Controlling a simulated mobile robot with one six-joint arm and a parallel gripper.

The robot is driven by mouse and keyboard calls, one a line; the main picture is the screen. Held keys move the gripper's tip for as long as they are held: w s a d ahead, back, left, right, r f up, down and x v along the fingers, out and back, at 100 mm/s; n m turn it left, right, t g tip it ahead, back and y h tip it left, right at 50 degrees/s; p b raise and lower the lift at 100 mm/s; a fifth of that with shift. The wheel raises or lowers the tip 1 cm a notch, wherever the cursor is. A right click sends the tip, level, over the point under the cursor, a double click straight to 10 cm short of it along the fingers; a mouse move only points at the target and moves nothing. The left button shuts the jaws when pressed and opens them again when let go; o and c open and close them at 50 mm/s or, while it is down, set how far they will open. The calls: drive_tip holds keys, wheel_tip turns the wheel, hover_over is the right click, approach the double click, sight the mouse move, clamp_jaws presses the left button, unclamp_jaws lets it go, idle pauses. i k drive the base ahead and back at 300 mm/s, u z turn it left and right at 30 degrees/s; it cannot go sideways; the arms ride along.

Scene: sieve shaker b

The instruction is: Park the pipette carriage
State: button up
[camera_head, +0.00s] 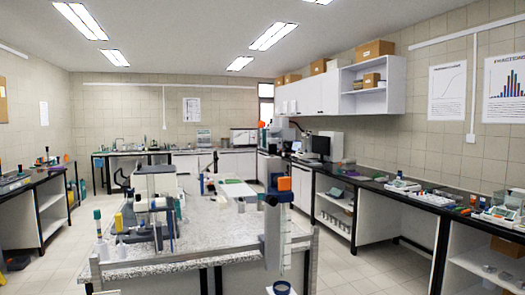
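The speckled central bench (215,235) has a rail (190,257) along its front edge. Blue-posted apparatus (157,215) and bottles (121,248) crowd its left side. A dark-topped side bench (395,198) lines the right wall. Tiled floor (350,275) is open at right.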

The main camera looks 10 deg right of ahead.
sight(275, 241)
drive_tip(key=z, duration=0.6)
drive_tip(key=i, duration=0.9)
